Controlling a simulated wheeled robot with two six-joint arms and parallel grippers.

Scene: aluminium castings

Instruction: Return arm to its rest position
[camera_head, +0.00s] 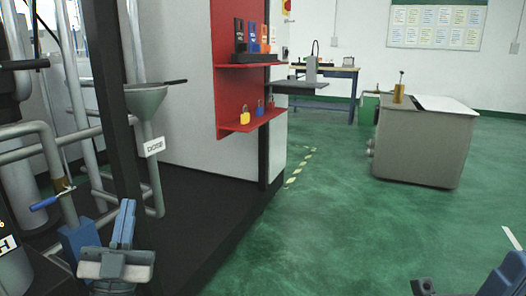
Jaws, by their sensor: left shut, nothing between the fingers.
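My left gripper (116,266) is at the bottom left of the head view, grey with blue parts of my arm beside it. It is shut and empty, in front of the dark floor plate and pipework, and touches nothing that I can make out. At the bottom right a blue part of my right arm shows, cut off by the frame edge. A small dark piece (422,287) beside it may belong to my right gripper; its fingers cannot be made out.
Pipes with a funnel (147,99) and a blue-handled valve (46,202) stand close to my left arm. A red lockout board (228,103) with padlocks is beyond, right of a dark post (116,120). A grey tank (420,145) stands further right. Green floor (340,225) is clear between.

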